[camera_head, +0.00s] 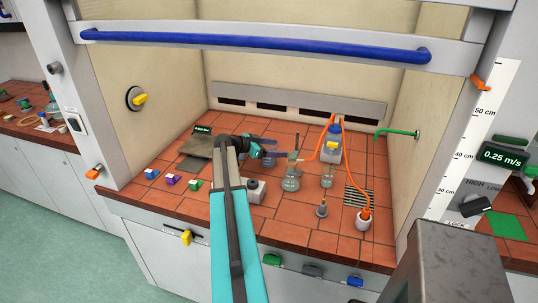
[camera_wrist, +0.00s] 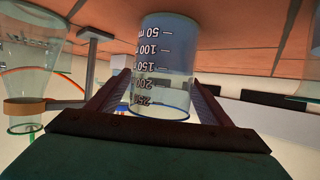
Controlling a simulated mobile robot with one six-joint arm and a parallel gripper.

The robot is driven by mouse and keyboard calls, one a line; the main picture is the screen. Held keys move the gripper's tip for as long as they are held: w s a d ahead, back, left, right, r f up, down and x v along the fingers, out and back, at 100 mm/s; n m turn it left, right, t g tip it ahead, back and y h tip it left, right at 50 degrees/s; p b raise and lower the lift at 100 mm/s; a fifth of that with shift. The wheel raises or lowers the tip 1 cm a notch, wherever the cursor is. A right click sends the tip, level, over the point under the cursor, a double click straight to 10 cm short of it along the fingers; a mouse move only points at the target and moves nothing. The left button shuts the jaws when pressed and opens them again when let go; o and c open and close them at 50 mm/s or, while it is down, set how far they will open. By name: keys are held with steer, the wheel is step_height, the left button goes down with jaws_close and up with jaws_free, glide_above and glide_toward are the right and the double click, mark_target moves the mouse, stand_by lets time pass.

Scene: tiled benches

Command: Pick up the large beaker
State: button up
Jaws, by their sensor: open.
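A conical flask (camera_head: 290,183) stands close by on the right, with a ring support (camera_wrist: 38,104) around its neck. A blue-capped bottle (camera_head: 332,143), an orange hose (camera_head: 350,165), a grey box-shaped device (camera_head: 252,190) and small cubes (camera_head: 172,180) are around. Hood walls enclose the bench.

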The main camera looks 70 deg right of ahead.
stand_by(0.3)
steer(key=c, duration=1.3)
steer(key=shift+r, duration=0.15)
steer(key=shift+r+b, duration=1.75)
steer(key=shift+r, duration=3.15)
steer(key=shift+w, duration=0.1)
